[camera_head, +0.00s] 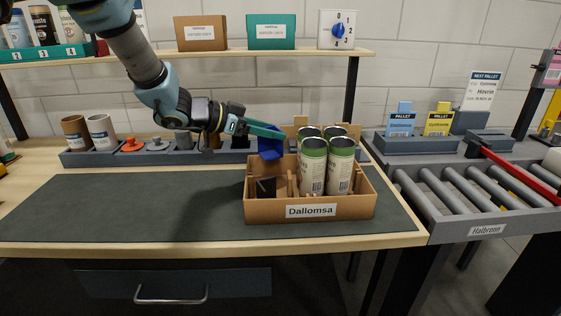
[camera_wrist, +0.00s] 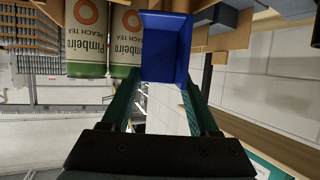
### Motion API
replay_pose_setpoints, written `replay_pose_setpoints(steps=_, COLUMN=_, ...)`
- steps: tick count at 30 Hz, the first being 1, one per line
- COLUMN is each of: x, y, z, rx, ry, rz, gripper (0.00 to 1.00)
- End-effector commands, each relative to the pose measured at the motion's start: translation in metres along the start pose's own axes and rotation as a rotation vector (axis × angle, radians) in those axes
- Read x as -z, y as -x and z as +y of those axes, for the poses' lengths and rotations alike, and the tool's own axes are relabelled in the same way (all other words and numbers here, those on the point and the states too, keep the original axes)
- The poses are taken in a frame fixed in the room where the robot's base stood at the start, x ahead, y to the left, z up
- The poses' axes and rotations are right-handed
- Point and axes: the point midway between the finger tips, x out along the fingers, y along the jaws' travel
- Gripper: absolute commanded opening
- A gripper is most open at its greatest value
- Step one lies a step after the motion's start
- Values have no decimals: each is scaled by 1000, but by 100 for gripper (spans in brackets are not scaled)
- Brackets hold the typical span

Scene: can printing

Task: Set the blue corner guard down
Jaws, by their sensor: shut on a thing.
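The blue corner guard (camera_head: 270,148) is held in my gripper (camera_head: 262,130), above the back left part of the cardboard tray labelled Dallomsa (camera_head: 352,208). In the wrist view the blue corner guard (camera_wrist: 166,48) sits between the tips of my green fingers (camera_wrist: 163,88), which are shut on it. Several green-topped cans (camera_head: 312,170) stand upright in the right part of the tray. A dark corner piece (camera_head: 266,188) is at the tray's front left. Two cans (camera_wrist: 85,40) show beside the guard in the wrist view.
A dark mat (camera_head: 130,205) covers the bench, clear left of the tray. A grey rack (camera_head: 75,158) with several items runs along the back. A shelf (camera_head: 180,56) carries boxes above. A roller conveyor (camera_head: 470,185) stands at the right, with blue (camera_head: 401,120) and yellow cards (camera_head: 438,121) behind.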

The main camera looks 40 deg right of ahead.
Motion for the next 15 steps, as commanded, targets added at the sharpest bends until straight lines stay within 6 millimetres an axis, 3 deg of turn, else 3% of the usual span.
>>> replay_pose_setpoints(steps=15, x=-52, y=-22, z=0, rx=0, ry=1, rz=0, gripper=8)
